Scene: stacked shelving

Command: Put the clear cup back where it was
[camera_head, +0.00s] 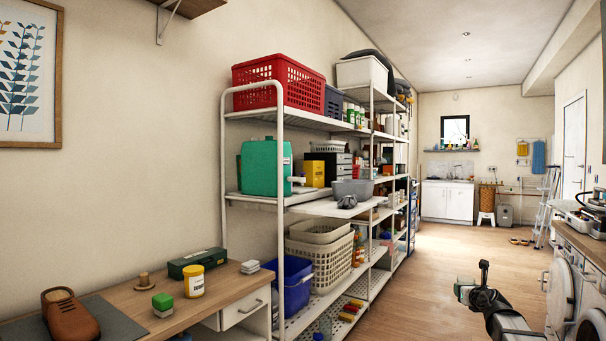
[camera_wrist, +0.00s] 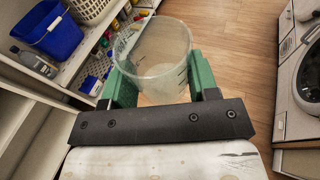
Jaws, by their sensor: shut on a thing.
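The clear cup (camera_wrist: 152,50) is in the wrist view, see-through with dark marks on its side and its open rim towards the camera. My gripper (camera_wrist: 160,78) has its green fingers on either side of the cup and is shut on it. In the head view my gripper (camera_head: 474,280) is at the lower right, over the open floor to the right of the shelving. I cannot make out the cup in the head view. The white metal shelving (camera_head: 282,150) holds bins, bottles and boxes. Which spot the cup came from does not show.
A white shelf board (camera_head: 322,208) with a dark grey lump stands out from the middle level, below a grey bin (camera_head: 352,188). A blue bucket (camera_head: 296,282) and beige baskets (camera_head: 322,258) sit lower. Washing machines (camera_head: 562,290) line the right side. The floor (camera_head: 440,260) between is clear.

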